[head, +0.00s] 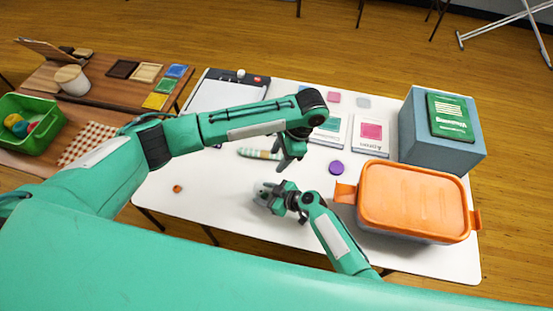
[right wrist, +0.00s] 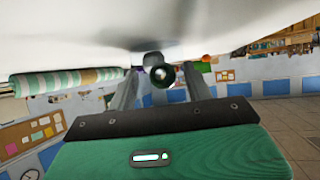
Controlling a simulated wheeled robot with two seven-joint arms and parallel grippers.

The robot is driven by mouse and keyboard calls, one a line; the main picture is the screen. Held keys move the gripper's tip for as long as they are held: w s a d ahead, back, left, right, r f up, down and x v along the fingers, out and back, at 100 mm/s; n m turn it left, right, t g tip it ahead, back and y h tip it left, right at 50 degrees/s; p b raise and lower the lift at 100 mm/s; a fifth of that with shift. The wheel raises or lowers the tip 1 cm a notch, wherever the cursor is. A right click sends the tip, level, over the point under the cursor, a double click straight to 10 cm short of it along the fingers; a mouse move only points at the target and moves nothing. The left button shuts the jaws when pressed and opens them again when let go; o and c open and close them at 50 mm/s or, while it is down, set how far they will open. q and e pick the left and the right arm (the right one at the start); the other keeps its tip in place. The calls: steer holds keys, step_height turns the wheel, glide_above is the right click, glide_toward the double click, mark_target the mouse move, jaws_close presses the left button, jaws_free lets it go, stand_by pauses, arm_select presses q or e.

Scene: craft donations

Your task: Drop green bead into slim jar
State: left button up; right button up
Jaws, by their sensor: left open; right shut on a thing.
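My right gripper (head: 268,192) is low over the white table and shut on a clear greyish thing, which looks like the slim jar (head: 260,199). The fingers hide much of it, and its contents cannot be made out. In the right wrist view, a dark round thing with a pale centre (right wrist: 161,75) shows between the fingers; I cannot tell what it is. My left gripper (head: 284,163) is open, pointing down, higher than the right one and just beyond it. I cannot make out the green bead in either view.
A striped roll (head: 250,153) lies behind the grippers. A purple disc (head: 336,168) and an orange-lidded bin (head: 413,198) are to the right, with a blue-grey box (head: 440,140) behind. A small orange piece (head: 177,188) lies left. The table's front left is mostly clear.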

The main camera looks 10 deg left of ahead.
steer(key=o, duration=0.8)
steer(key=shift+o, duration=0.2)
steer(key=b+v, duration=0.2)
steer(key=v, duration=1.1)
steer(key=shift+d+b, duration=0.4)
steer(key=shift+s+r, duration=0.1)
